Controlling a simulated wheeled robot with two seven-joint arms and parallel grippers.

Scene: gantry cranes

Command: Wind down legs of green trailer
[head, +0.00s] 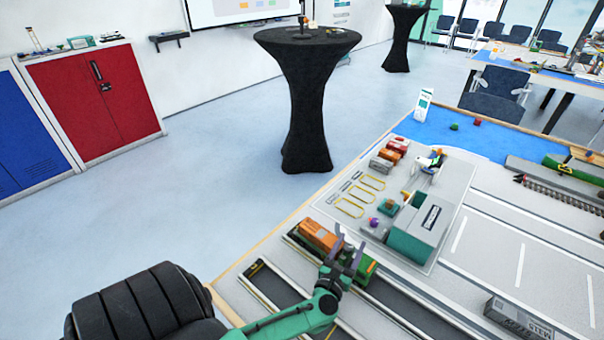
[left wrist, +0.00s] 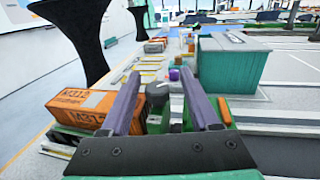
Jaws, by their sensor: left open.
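The green trailer (head: 367,268) is on the model table's near lane, partly hidden behind my left gripper; green parts also show in the left wrist view (left wrist: 222,112). An orange container (head: 320,235) lies just left of the gripper, and it also shows in the left wrist view (left wrist: 85,105) on a green base. My left gripper (head: 349,247) is open above the trailer. In the left wrist view a dark grey knob (left wrist: 157,94) shows between the two purple fingers, with gaps on both sides. I cannot tell the trailer's legs apart. My right gripper is not in view.
A teal and grey building block (head: 420,228) stands just beyond the gripper. Small vehicles (head: 390,152) and yellow-outlined bays (head: 350,207) lie farther back. A black-covered standing table (head: 305,95) is beyond the table edge. The grey road at right (head: 520,250) is mostly clear.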

